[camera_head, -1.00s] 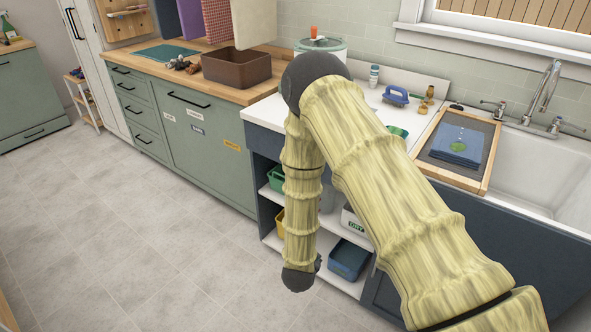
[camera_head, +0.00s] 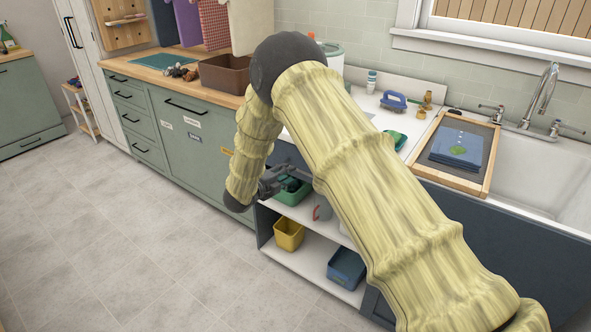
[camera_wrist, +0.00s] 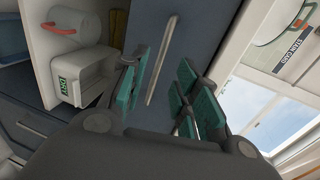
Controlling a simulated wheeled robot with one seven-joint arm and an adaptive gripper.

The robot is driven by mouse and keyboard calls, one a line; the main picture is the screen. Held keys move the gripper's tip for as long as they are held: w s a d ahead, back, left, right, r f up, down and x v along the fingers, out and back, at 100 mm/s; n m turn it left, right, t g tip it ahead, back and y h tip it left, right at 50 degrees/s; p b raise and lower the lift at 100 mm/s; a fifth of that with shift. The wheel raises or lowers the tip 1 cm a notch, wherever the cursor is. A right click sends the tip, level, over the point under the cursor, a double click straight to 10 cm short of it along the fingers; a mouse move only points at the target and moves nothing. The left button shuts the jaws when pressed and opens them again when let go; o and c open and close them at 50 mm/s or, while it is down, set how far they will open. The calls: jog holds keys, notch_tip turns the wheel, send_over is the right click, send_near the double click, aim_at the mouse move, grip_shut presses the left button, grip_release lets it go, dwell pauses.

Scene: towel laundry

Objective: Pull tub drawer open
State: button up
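In the wrist view, a dark blue drawer front (camera_wrist: 188,42) carries a long pale bar handle (camera_wrist: 161,62). I take this for the tub drawer; it looks shut. My gripper (camera_wrist: 168,92) is open, with teal finger pads on either side. The handle lies ahead between the spread fingers, and I cannot tell whether they touch it. In the head view, my gripper (camera_head: 280,184) is at the open shelves of the dark blue cabinet, partly hidden. My arm hides the drawer front there.
Open shelves hold a green bin (camera_head: 292,195), a yellow bin (camera_head: 289,234) and a blue bin (camera_head: 346,267). A white DRY box (camera_wrist: 80,78) is left of the drawer in the wrist view. The sink (camera_head: 540,180) is at right. The grey floor (camera_head: 130,240) is clear.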

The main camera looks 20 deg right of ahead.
jog(key=shift+p+x, duration=0.3)
jog(key=shift+x, duration=2.85)
grip_shut()
